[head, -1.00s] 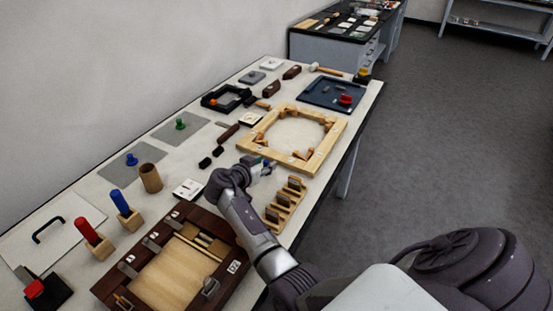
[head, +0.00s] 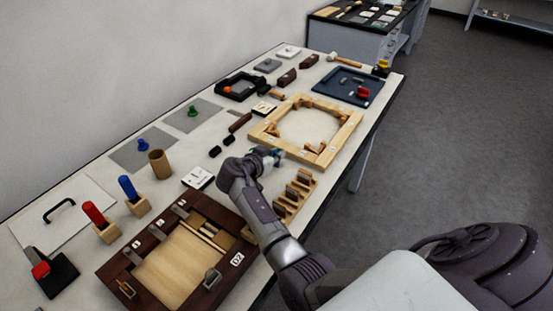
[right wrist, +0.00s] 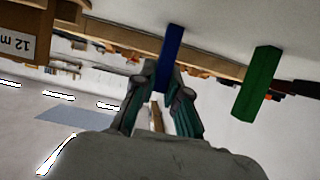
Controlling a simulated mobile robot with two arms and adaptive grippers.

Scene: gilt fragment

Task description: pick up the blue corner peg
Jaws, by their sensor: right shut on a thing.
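The blue corner peg (right wrist: 169,50) is a slim blue bar in the right wrist view. My right gripper (right wrist: 163,76) is shut on it, with a finger on each side. In the head view my right gripper (head: 272,156) is low over the table, at the near corner of the pale wooden frame (head: 267,133). The peg is small and mostly hidden there; I cannot tell whether it touches the table. A green peg (right wrist: 258,83) stands apart to the right in the right wrist view. My left gripper is not in view.
A wooden rack (head: 307,183) with several slots stands close to my right gripper. A dark-framed wooden tray (head: 237,258) lies nearer. Red (head: 93,213) and blue (head: 128,188) handled tools stand in wooden blocks at left. A dark blue tray (head: 330,83) lies at the far end.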

